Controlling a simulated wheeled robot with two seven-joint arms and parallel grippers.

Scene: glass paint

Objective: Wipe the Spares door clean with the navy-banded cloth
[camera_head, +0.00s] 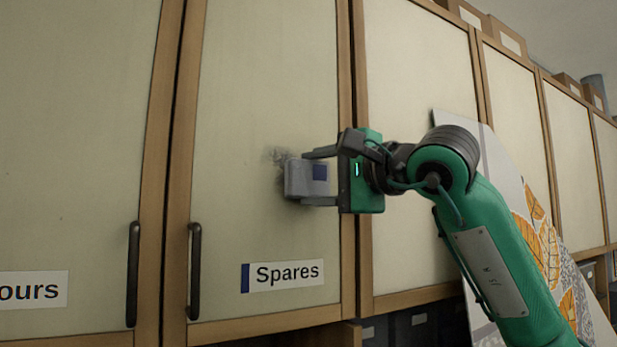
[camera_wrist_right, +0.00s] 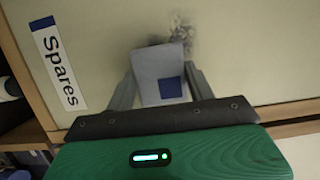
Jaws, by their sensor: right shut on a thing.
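The Spares door (camera_head: 250,110) is a pale panel in a wooden frame with a dark vertical handle (camera_head: 195,270) at its left. Its label (camera_head: 284,275) reads "Spares" beside a navy strip, and also shows in the right wrist view (camera_wrist_right: 58,62). My right gripper (camera_head: 318,178) is shut on a grey cloth (camera_head: 298,178) with a navy patch, held at the door face; I cannot tell if it touches. A dark smudge (camera_head: 277,156) shows on the door just above the cloth, and in the right wrist view (camera_wrist_right: 182,32). The cloth hides part of the door. My left gripper is not in view.
A neighbouring door (camera_head: 80,130) with a label ending "ours" (camera_head: 33,289) is at left. More cupboard doors (camera_head: 420,60) run to the right. A panel with orange leaf shapes (camera_head: 536,205) stands behind my right arm. Boxes (camera_head: 510,38) sit on top of the cupboards.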

